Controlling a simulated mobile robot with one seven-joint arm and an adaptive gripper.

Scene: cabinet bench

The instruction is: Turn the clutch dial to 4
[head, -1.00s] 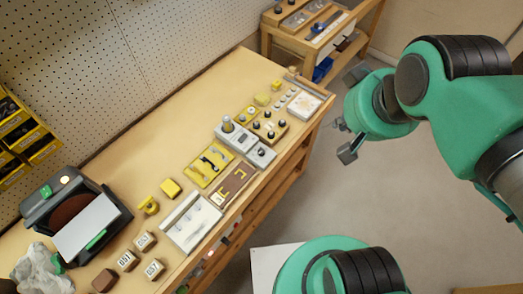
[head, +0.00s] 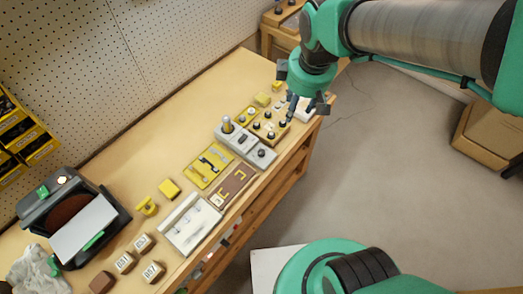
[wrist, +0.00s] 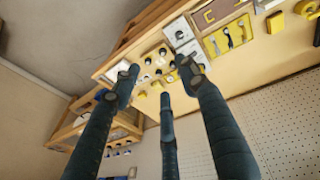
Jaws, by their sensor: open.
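A board with several dark round knobs (head: 268,126) lies on the bench near its far end; in the wrist view these knobs (wrist: 148,62) show between the fingers. Beside it stand grey units (head: 240,139), one with an upright post (head: 227,125) and one with a small dark knob (head: 262,152). I cannot tell which of these is the clutch dial, and no numbers are readable. My gripper (head: 300,106) is open and empty, over the far end of the bench near the knob board. Its fingers also show in the wrist view (wrist: 158,76), apart from everything.
A yellow tool tray (head: 208,166), a brown board (head: 233,184) and a white tray (head: 190,226) lie along the bench. A black machine (head: 75,220) and several numbered blocks (head: 142,243) are at the near end. A pegboard wall (head: 110,70) runs behind. Open floor lies right.

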